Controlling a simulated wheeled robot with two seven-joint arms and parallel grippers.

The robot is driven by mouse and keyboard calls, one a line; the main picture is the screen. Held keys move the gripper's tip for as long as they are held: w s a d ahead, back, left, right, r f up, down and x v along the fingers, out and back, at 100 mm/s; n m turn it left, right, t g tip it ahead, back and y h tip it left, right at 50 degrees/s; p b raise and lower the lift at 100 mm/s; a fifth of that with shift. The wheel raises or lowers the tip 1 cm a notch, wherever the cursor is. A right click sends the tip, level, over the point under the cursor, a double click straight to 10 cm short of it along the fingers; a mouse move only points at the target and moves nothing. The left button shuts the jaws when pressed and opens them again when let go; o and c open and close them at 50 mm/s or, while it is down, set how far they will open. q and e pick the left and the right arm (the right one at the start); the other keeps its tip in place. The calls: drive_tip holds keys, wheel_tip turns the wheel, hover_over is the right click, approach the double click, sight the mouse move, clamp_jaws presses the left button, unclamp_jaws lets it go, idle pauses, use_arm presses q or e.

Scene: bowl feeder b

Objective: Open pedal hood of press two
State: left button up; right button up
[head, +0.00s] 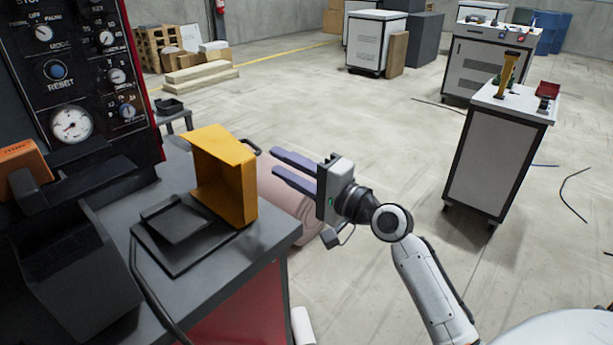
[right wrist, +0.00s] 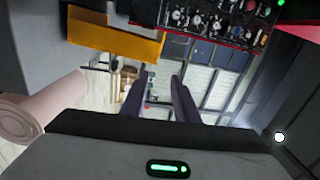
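The yellow pedal hood (head: 226,182) stands raised at the right side of a black pedal base on the grey bench top. The black foot pedal (head: 178,222) beside it is uncovered. The hood also shows at the upper left of the right wrist view (right wrist: 115,40). My right gripper (head: 277,163) is just right of the hood, with its fingers pointing left. The fingers are apart with nothing between them, and they appear clear of the hood. My left gripper is not in view. No press number is readable.
A control panel (head: 85,85) with dials and a gauge rises at the left. A black bin (head: 70,275) and an orange object (head: 22,165) are in front of it. A pink roll (head: 290,205) lies beyond the bench edge. A white cabinet (head: 495,155) stands right; floor between is mostly clear.

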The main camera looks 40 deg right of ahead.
drive_tip(key=shift+b+v, duration=0.3)
drive_tip(key=shift+v, duration=2.55)
